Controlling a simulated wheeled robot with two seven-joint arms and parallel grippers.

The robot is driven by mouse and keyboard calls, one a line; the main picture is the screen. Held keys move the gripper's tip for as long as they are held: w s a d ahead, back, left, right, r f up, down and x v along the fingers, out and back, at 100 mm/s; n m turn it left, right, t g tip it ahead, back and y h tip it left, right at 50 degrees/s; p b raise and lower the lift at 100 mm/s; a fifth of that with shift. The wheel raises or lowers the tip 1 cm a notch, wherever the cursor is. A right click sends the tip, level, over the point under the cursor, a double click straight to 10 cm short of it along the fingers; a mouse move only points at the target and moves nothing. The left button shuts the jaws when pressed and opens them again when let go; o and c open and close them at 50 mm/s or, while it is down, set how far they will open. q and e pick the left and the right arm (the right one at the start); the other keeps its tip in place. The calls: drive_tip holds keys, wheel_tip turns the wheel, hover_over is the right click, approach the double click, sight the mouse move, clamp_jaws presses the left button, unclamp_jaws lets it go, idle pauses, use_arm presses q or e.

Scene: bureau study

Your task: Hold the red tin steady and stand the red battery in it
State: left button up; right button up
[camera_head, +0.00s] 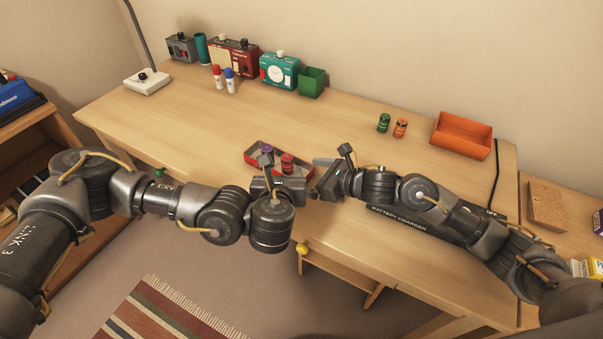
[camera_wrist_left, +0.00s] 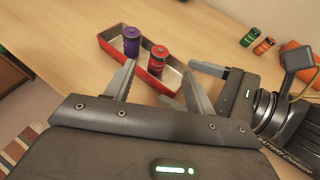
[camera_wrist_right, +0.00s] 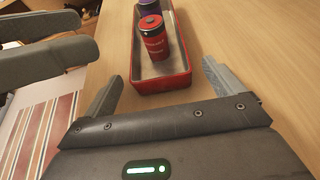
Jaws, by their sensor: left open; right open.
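The red tin (camera_head: 251,169) is a long open tray with a pale metal inside, lying near the front edge of the desk. The red battery (camera_head: 287,163) stands upright inside it; it also shows in the left wrist view (camera_wrist_left: 158,60) and right wrist view (camera_wrist_right: 152,40). A purple battery (camera_wrist_left: 131,42) stands in the tin beside it. My left gripper (camera_wrist_left: 158,82) is open at the tin's near side, holding nothing; I cannot tell whether its fingers touch the tin. My right gripper (camera_wrist_right: 160,88) is open and empty, just off the tin's right end.
A battery charger (camera_head: 398,219) lies along the front edge under my right arm. A green battery (camera_head: 383,123), an orange battery (camera_head: 400,128) and an orange bin (camera_head: 462,135) stand at back right. The middle desk is clear.

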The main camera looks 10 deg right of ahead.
drive_tip(key=v, duration=0.8)
drive_tip(key=shift+s+d+r, duration=0.1)
drive_tip(key=shift+d, duration=0.1)
